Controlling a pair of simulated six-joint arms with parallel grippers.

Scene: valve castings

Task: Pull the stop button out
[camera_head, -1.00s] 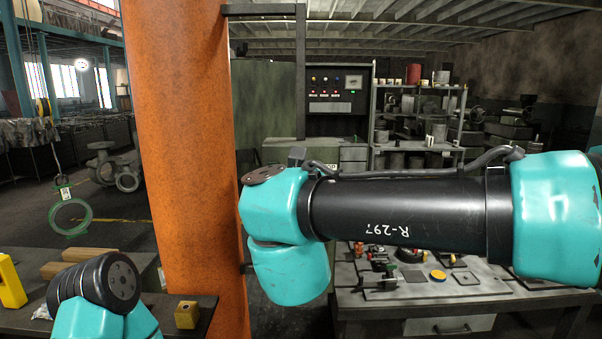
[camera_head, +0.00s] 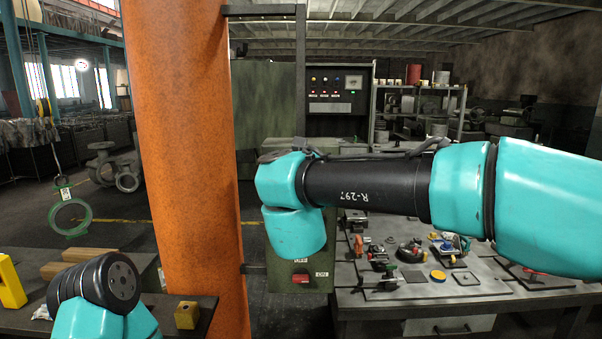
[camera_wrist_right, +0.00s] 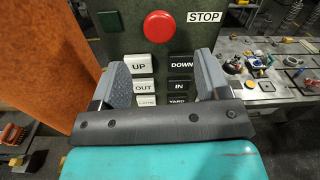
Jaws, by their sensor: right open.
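The stop button (camera_wrist_right: 159,28) is a round red mushroom head on a dark green control box (camera_wrist_right: 110,48), next to a white STOP label (camera_wrist_right: 204,17) in the right wrist view. My right gripper (camera_wrist_right: 161,62) is open, its grey fingers apart and nothing held between them. In that picture the button lies above and between the fingertips, and the fingers flank the rows of labelled push buttons. The head view shows the lower part of the control box (camera_head: 312,264); my right arm hides the stop button and right gripper there. My left arm shows at lower left, but its gripper does not.
An orange column (camera_head: 188,170) stands close to the left of the control box. A workbench (camera_head: 420,298) with several tools and parts lies to the right. A dark shelf at lower left holds a small yellowish block (camera_head: 187,315).

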